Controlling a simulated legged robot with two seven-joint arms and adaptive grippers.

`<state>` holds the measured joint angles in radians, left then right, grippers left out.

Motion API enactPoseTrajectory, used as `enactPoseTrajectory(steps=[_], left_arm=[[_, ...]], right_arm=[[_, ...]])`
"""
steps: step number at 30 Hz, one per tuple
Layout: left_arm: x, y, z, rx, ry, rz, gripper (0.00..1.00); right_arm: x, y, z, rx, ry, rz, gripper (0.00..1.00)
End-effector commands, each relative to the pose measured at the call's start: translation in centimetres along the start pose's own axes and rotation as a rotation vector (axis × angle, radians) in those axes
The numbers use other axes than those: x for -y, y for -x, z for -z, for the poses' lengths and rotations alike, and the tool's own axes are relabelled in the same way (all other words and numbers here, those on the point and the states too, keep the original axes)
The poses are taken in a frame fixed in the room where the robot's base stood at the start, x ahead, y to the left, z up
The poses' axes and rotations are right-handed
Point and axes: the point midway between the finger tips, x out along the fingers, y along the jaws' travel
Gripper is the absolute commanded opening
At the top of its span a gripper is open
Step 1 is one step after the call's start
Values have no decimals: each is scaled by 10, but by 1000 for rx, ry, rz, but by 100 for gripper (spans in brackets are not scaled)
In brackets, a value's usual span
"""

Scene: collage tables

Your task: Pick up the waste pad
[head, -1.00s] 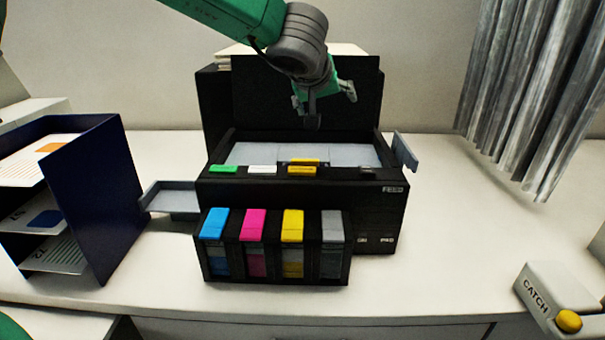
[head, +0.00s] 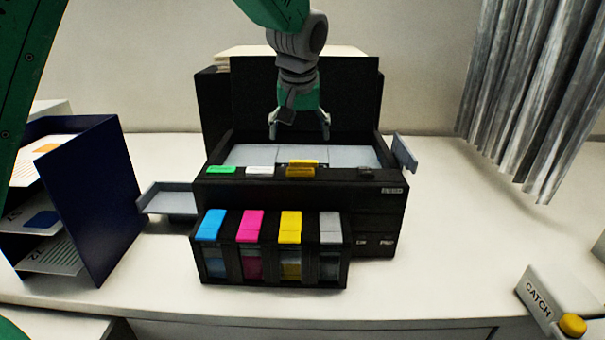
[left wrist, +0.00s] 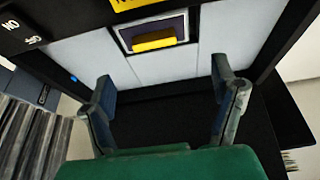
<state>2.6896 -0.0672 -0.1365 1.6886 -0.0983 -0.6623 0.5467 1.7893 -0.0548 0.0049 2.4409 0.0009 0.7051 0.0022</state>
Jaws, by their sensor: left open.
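The black printer (head: 350,215) stands open on the white table, with a pale grey panel (head: 345,157) inside. A yellow tab (head: 302,162) shows behind its front edge, likely the waste pad's grip. In the left wrist view the yellow tab (left wrist: 154,43) sits in a dark recess between pale panels; the pad itself is not clearly visible. My left gripper (head: 299,132) is open, empty and pointing down above the printer's opening. In the left wrist view its fingers (left wrist: 162,76) are spread apart, short of the tab. My right gripper is not in view.
The raised black lid (head: 350,90) stands behind the gripper. Several ink cartridges (head: 290,228) line the front, and a grey tray (head: 170,203) juts out left. A blue file rack (head: 95,200) is at left, a CATCH box (head: 545,285) at right. Grey strips hang at right.

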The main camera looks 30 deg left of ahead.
Motion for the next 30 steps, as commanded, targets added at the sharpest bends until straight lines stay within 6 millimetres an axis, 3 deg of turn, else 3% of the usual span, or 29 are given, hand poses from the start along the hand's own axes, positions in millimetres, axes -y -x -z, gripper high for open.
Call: enactPoseTrajectory(steps=[4,13,21,30], left_arm=[[-1,-28,-1,2,-1,0,79],[-1,-52,-1,0,-1,-2,79],[-3,-91,-1,1,-1,-3,79],[-3,-96,-2,-2,0,-4,79]], right_arm=[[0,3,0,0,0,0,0],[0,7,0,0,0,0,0],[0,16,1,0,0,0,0],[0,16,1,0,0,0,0]])
